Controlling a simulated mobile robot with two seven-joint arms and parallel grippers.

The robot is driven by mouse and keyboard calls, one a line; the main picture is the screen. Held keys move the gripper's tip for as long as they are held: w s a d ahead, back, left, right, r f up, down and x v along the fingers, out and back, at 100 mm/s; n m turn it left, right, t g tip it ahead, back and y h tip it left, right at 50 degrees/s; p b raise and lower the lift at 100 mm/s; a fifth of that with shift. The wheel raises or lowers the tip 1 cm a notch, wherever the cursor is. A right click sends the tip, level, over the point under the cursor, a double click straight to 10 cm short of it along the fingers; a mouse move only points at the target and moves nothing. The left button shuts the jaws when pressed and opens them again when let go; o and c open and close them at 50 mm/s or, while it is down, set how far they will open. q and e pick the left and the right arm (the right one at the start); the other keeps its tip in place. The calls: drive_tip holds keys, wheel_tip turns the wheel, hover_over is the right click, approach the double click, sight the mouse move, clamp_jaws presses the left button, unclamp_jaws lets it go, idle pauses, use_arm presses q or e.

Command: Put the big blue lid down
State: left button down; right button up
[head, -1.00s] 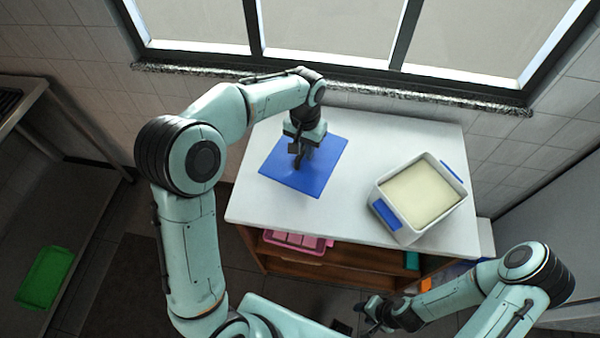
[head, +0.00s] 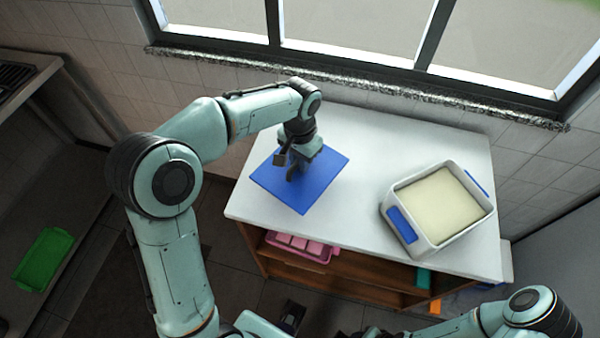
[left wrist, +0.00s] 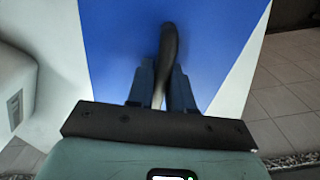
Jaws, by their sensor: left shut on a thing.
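The big blue lid (head: 322,178) is a flat blue square over the left part of the white tabletop; it also fills much of the left wrist view (left wrist: 120,50). My left gripper (head: 293,172) points down at its middle. In the left wrist view my left gripper (left wrist: 163,88) is shut on the lid's dark upright handle (left wrist: 168,45). The lid looks level and at or very near the tabletop; I cannot tell whether it touches. My right gripper (head: 372,333) is barely in view at the bottom edge, its jaws unclear.
A white box (head: 425,246) with blue clips and pale contents stands open on the right of the white table (head: 350,228). Free tabletop lies between lid and box. A pink tray (head: 298,250) is on the shelf below. A green tray (head: 42,260) is at far left. A window ledge is behind.

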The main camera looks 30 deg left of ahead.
use_arm(q)
drive_tip(key=shift+f, duration=2.6)
drive_tip(key=shift+f+b, duration=0.2)
drive_tip(key=shift+b, duration=0.15)
drive_tip(key=c, duration=1)
unclamp_jaws()
drive_tip(key=shift+r, duration=0.15)
wheel_tip(320, 180, up, 11)
drive_tip(key=shift+r+p, duration=0.1)
drive_tip(key=shift+p, duration=0.75)
drive_tip(key=shift+r, duration=0.5)
drive_tip(key=shift+f, duration=0.1)
